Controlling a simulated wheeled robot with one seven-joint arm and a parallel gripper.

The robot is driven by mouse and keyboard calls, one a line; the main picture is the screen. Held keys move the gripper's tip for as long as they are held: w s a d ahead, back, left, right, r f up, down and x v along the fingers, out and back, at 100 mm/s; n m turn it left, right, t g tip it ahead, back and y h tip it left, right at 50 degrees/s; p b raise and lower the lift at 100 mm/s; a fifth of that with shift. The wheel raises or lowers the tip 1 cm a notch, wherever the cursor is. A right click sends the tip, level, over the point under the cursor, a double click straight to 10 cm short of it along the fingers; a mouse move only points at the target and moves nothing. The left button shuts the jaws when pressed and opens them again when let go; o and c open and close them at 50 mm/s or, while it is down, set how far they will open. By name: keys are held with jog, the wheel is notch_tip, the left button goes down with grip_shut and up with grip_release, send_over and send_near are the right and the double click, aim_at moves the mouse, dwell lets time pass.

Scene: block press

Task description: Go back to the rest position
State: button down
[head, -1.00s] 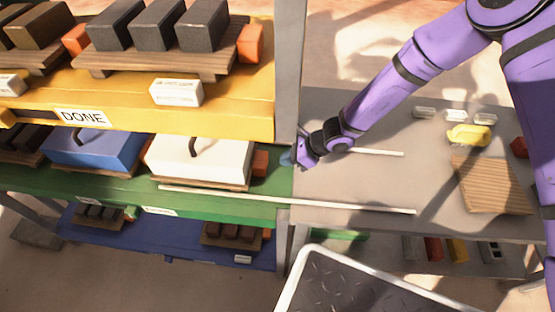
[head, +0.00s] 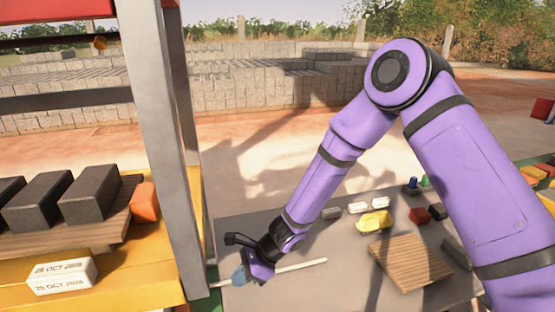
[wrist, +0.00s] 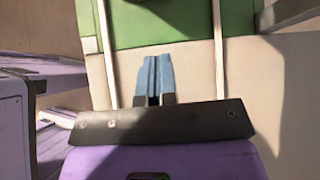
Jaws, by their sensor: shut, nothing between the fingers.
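My gripper (head: 243,277) is at the end of my purple arm, over the left end of the grey table (head: 345,285) beside the shelf post. In the wrist view my gripper (wrist: 154,75) shows its two blue fingers together, with nothing between them. Beyond the fingers lie the table surface, pale rails and a green shelf board (wrist: 175,20).
A wooden board (head: 410,262) and a yellow object (head: 375,221) lie on the table.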

jog(key=d+r+n+t+h, duration=0.15)
jog(key=d+r+n, duration=0.35)
jog(key=d+r, duration=0.65)
jog(key=d+r+n+t+h, duration=0.15)
jog(key=d+r+n, duration=0.25)
jog(key=d+r, duration=0.75)
jog(key=s+d+r+n+t+h, duration=0.4)
jog(key=s+d+r+t+h, duration=0.1)
jog(key=s+d+r, duration=1.1)
jog(key=s+d, duration=0.2)
jog(key=d, duration=0.1)
jog(key=shift+s+r+n+h, duration=0.2)
jog(key=shift+s+n+h, duration=0.1)
jog(key=shift+n, duration=0.1)
